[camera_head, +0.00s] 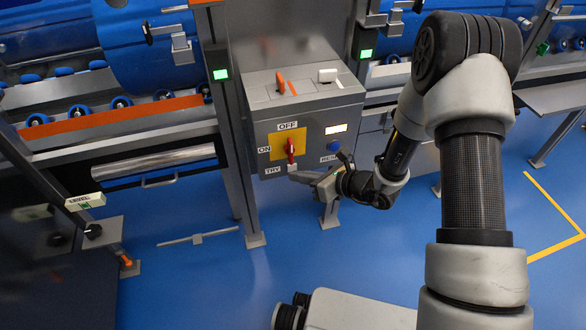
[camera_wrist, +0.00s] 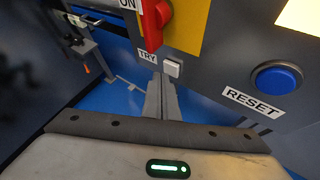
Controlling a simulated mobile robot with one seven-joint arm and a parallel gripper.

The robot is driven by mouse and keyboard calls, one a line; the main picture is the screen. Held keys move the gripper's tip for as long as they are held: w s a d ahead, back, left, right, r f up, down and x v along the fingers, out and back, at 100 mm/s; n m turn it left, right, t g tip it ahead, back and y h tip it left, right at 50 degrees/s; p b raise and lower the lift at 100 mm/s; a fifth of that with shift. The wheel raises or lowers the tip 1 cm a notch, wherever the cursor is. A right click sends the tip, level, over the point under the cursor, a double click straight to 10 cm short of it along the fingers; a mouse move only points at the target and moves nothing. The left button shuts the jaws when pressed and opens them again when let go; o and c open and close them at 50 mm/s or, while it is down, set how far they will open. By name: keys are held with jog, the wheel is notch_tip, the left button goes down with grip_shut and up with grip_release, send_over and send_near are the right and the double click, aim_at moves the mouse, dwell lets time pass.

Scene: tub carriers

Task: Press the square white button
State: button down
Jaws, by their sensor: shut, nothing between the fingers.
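The square white button (camera_wrist: 173,68) sits on the grey control box's front, just right of the TRY label (camera_wrist: 148,55) and below the red rotary handle (camera_wrist: 153,22). In the head view the button (camera_head: 292,168) is small, at the box's lower edge. My gripper (camera_wrist: 162,78) is shut and empty, its fingers pointing at the box. The fingertips are at the button's lower left edge in the wrist view; I cannot tell whether they touch it. In the head view my gripper (camera_head: 297,177) is just below the button.
A blue RESET button (camera_wrist: 277,78) lies to the right on the same panel. The grey control box (camera_head: 347,112) carries an orange lever (camera_head: 281,82) and a white switch (camera_head: 327,75) on top. Metal posts and rails with blue rollers flank it. Blue floor lies below.

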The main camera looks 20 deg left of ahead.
jog(key=shift+w, duration=0.1)
dwell(0.5)
jog(key=shift+w+a, duration=0.25)
jog(key=shift+w, duration=0.1)
dwell(0.3)
jog(key=shift+s+d+b, duration=0.25)
jog(key=shift+s+b, duration=0.05)
jog(key=shift+s, duration=0.1)
jog(key=s+d, duration=0.3)
jog(key=s, duration=0.2)
jog(key=shift+b, duration=0.45)
dwell(0.8)
